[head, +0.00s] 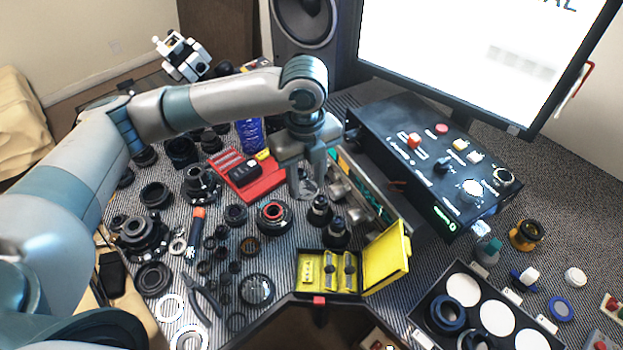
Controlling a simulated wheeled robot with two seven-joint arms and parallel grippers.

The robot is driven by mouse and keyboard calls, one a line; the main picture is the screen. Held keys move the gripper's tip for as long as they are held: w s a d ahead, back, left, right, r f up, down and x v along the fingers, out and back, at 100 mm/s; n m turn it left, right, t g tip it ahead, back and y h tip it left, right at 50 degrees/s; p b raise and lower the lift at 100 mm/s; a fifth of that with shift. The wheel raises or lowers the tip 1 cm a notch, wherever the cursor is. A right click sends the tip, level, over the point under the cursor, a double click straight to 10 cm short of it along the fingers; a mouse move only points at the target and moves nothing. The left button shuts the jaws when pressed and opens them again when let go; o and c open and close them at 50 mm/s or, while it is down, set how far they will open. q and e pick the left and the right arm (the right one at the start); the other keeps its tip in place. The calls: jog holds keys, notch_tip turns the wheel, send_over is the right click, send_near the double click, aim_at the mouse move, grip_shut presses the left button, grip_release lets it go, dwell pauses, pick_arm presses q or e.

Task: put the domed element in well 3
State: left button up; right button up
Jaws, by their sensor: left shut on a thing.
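My left gripper (306,187) is above the middle of the bench, fingers pointing down, shut on a clear, glassy round piece (309,189). It looks like the domed element, but the fingers partly hide it and its shape is hard to tell. A dark tray (416,318) with round white-floored wells is at the lower right, well away from the gripper. Some wells look empty; dark rings (448,315) sit at its near left wells. The tray's small labels are unreadable, so I cannot tell which is well 3. My right gripper is not in view.
A black control box (400,150) stands right of the gripper. An open yellow case (386,257) lies between gripper and tray. A red tray (262,186) and lens barrels (273,217) crowd the left. Loose coloured parts (525,235) lie beyond the tray. A monitor (450,60) stands behind.

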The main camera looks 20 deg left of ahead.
pick_arm(q)
jog(key=n, duration=0.2)
jog(key=s+n, duration=0.1)
jog(key=n, duration=0.1)
jog(key=a+r+n, duration=0.1)
jog(key=n, duration=0.1)
jog(key=shift+s+n, duration=0.25)
jog(key=shift+n, duration=0.15)
jog(key=s+a+r+n, duration=0.2)
jog(key=s+a+n, duration=0.1)
jog(key=n, duration=1.6)
jog(key=shift+s+a+r+n, duration=0.2)
jog(key=shift+s+n, duration=0.1)
jog(key=shift+s, duration=0.5)
